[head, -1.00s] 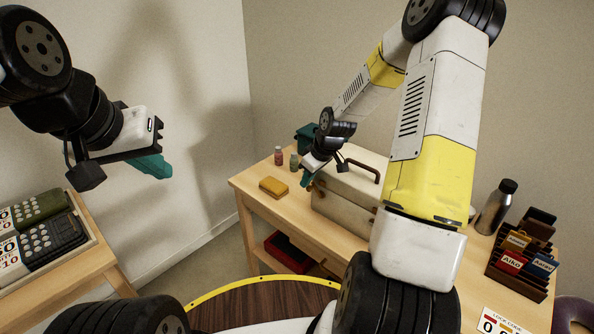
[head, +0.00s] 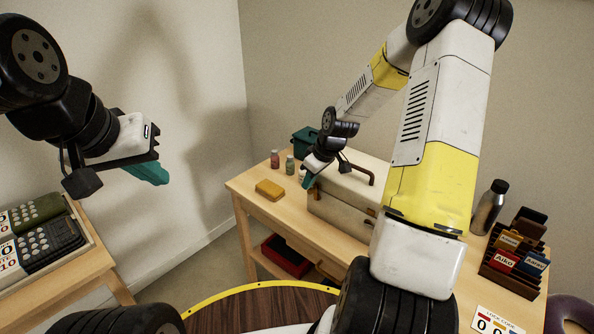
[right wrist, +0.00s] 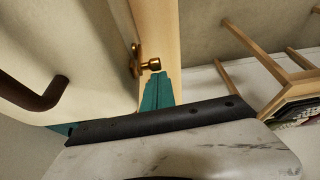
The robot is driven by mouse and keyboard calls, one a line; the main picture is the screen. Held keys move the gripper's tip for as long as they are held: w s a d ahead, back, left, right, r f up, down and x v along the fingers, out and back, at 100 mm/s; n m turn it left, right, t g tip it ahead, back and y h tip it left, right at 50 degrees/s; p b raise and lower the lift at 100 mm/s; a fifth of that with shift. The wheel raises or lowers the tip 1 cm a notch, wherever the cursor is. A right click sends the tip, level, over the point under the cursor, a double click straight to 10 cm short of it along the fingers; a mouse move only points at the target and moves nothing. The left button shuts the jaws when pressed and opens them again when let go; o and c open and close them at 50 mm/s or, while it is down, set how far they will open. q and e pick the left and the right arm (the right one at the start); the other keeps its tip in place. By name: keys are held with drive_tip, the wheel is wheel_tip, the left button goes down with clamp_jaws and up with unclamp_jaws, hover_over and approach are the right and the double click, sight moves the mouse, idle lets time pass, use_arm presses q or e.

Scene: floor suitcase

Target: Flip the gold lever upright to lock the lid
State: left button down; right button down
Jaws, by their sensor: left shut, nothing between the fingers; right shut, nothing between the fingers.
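The cream suitcase (head: 340,213) lies on the wooden table with its lid down and a brown handle (head: 371,175) on top; the handle also shows in the right wrist view (right wrist: 38,97). In the right wrist view the gold lever (right wrist: 153,65) sticks out sideways from a gold plate on the case's edge. My right gripper (head: 306,184) is at the case's left end. Its teal fingers (right wrist: 160,88) are shut and empty, tips close beside the lever; whether they touch it I cannot tell. My left gripper (head: 150,174) is shut and empty in the air, far left.
A yellow block (head: 269,189) and two small jars (head: 275,159) stand left of the case, with a dark green box (head: 305,140) behind. A metal bottle (head: 488,208) and a brown rack (head: 513,255) stand at the right. A red bin (head: 287,256) sits below the table.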

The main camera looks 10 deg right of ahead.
drive_tip(key=shift+s+d+r, duration=0.15)
drive_tip(key=shift+s+d, duration=0.1)
drive_tip(key=shift+s, duration=0.05)
drive_tip(key=shift+w+a+r, duration=0.1)
drive_tip(key=shift+w+a+r, duration=0.25)
drive_tip(key=shift+r, duration=0.1)
drive_tip(key=s+d+r, duration=0.4)
drive_tip(key=s+r, duration=0.1)
drive_tip(key=r, duration=0.1)
drive_tip(key=shift+s+d+r, duration=0.2)
drive_tip(key=shift+s, duration=0.05)
idle(0.3)
